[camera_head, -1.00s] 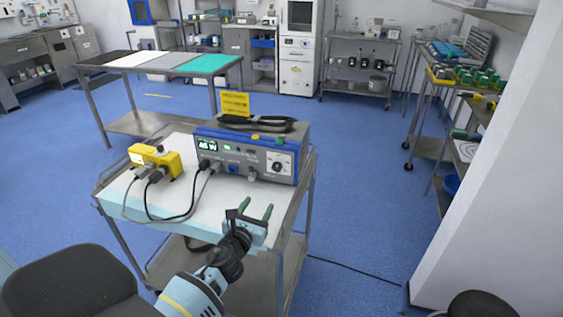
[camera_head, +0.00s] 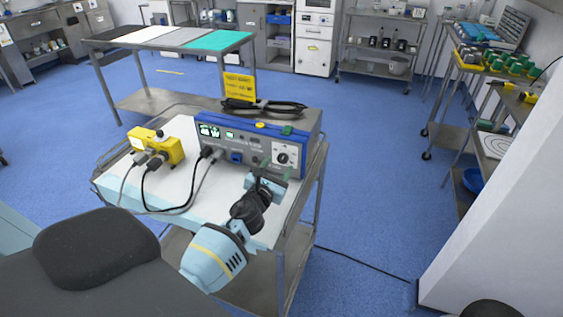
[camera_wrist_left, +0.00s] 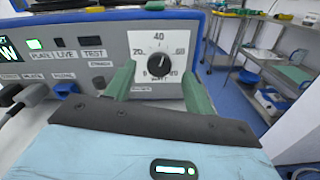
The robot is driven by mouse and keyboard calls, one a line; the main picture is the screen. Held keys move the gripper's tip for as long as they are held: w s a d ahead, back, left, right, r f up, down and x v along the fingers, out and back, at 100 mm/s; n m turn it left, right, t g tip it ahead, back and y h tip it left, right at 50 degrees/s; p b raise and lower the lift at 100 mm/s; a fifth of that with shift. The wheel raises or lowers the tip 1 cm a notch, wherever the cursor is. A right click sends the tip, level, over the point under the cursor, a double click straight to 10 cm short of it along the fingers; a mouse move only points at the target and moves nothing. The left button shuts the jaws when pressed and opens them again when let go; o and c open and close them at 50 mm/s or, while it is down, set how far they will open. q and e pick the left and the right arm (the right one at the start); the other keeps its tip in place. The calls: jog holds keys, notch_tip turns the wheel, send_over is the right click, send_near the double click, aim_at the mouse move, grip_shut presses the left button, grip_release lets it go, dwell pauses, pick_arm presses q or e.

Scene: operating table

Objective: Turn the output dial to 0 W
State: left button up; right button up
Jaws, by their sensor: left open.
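The output dial (camera_head: 283,158) is a black knob on a white square plate at the right of the blue-grey generator's (camera_head: 238,153) front panel. In the left wrist view, the dial (camera_wrist_left: 159,66) is ringed by numbers, with 20, 40 and 60 readable. My left gripper (camera_head: 277,168) is in front of the panel's right side. In the left wrist view, the left gripper's (camera_wrist_left: 158,68) green fingers are open, one on each side of the dial, with nothing between them but the knob; contact is not clear. The green power display (camera_head: 209,131) shows a W; its digits are blurred. My right gripper is not visible.
The generator stands on a metal cart (camera_head: 290,215). A yellow box (camera_head: 158,147) with plugged cables sits left of it. A yellow card (camera_head: 239,88) and black cable or strap (camera_head: 262,106) are on top. A white wall (camera_head: 500,230) stands at the right.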

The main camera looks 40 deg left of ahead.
aim_at(282, 159)
pick_arm(q)
jog(key=shift+x, duration=1.7)
jog(key=c, duration=1)
